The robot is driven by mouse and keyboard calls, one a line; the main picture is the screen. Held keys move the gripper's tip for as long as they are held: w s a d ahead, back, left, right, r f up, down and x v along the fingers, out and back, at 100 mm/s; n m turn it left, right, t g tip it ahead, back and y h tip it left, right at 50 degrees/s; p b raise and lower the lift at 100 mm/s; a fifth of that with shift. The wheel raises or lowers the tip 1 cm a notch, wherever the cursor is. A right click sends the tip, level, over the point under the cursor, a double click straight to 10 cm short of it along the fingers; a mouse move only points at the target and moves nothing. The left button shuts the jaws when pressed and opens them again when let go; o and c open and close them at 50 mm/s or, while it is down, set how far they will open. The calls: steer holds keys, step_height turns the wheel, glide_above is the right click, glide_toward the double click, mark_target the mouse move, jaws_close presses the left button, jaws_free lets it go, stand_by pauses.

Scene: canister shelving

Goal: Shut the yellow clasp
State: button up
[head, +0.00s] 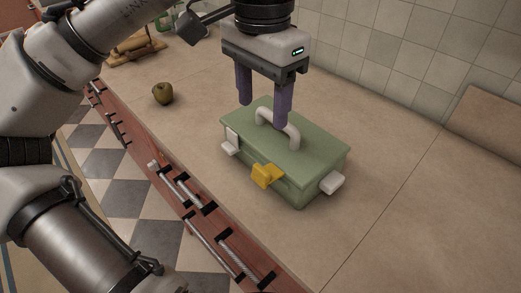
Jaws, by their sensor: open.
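A green box (312,156) with a pale arched handle (288,128) on its lid stands on the counter. A yellow clasp (266,176) sits on its front side and sticks outward from the box. White clasps show at the front left corner (232,141) and the right end (332,183). My gripper (263,114) points down over the box, near the handle and behind the yellow clasp. Its purple fingers are apart, with nothing seen held between them. Whether a finger touches the lid or handle I cannot tell.
A greenish-brown fruit (163,93) lies on the counter left of the box. A wooden rack (135,48) stands at the back left, and a board (490,122) leans on the tiled wall at right. The counter (385,215) is clear right of the box.

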mark_target(261, 169)
step_height(261, 169, down, 14)
steer(key=shift+r, duration=0.1)
stand_by(0.4)
steer(key=shift+c, duration=0.2)
steer(key=c, duration=1)
